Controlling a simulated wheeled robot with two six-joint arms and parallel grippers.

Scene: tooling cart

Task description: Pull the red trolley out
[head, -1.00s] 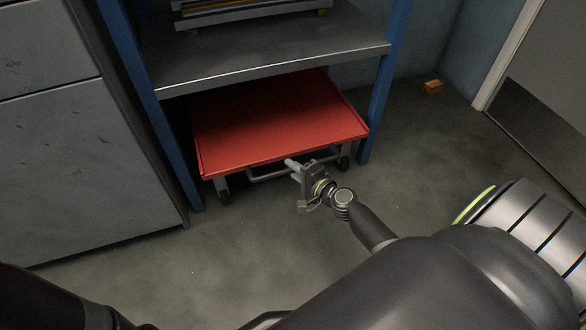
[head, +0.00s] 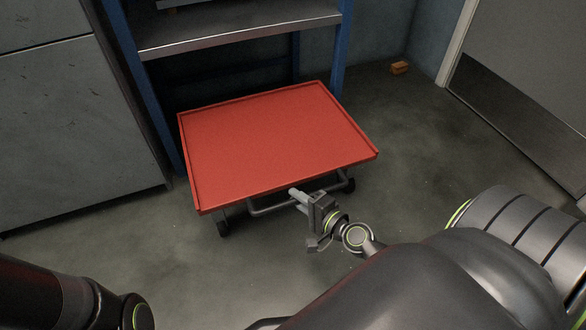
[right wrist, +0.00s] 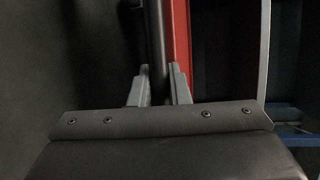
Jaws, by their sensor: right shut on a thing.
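The red trolley (head: 275,140) is a flat red tray with a low rim on a grey frame with dark wheels. In the head view it stands on the floor, mostly out in front of the blue shelf rack. Its grey handle bar (head: 268,210) runs below the front edge. My right gripper (head: 299,196) is shut on the handle bar near its right part. In the right wrist view the two fingers (right wrist: 159,88) sit on either side of the dark bar, with the red edge (right wrist: 180,45) beside it. My left gripper is out of view; only part of that arm shows.
The blue rack (head: 338,50) with its grey shelf (head: 240,33) stands behind the trolley. A grey cabinet (head: 75,140) is at the left. A small orange block (head: 400,68) lies by the back wall, and a door (head: 525,90) is at the right. Floor in front is clear.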

